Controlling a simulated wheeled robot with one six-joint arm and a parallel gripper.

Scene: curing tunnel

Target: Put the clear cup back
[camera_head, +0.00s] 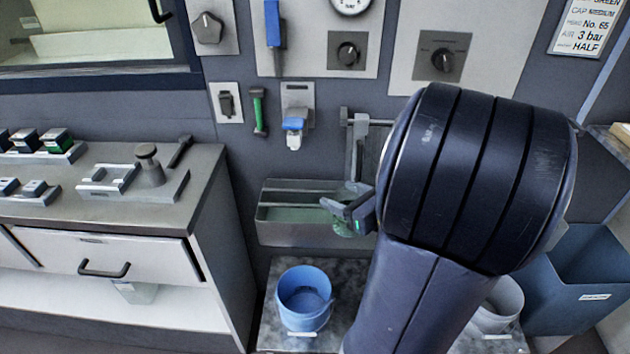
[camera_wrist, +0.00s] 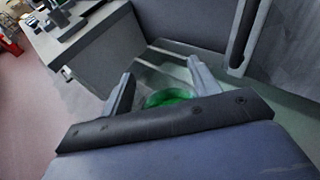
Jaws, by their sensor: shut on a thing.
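My gripper (camera_head: 352,208) is in front of the right part of a metal trough (camera_head: 275,238) on the wall. It is shut on the clear cup (camera_head: 343,228), which looks greenish and shows just below the fingers. In the wrist view, the cup's green rim or contents (camera_wrist: 168,98) show between the two fingers of my gripper (camera_wrist: 160,75). My wrist hides the cup's lower part there. My arm covers part of the trough's right side in the head view. I cannot tell whether the cup touches the trough.
A blue bucket (camera_head: 304,300) stands on the ledge below the trough, and a pale bucket (camera_head: 499,308) is partly behind my arm. A blue bin (camera_head: 575,290) is at right. A drawer counter (camera_head: 120,215) stands at left.

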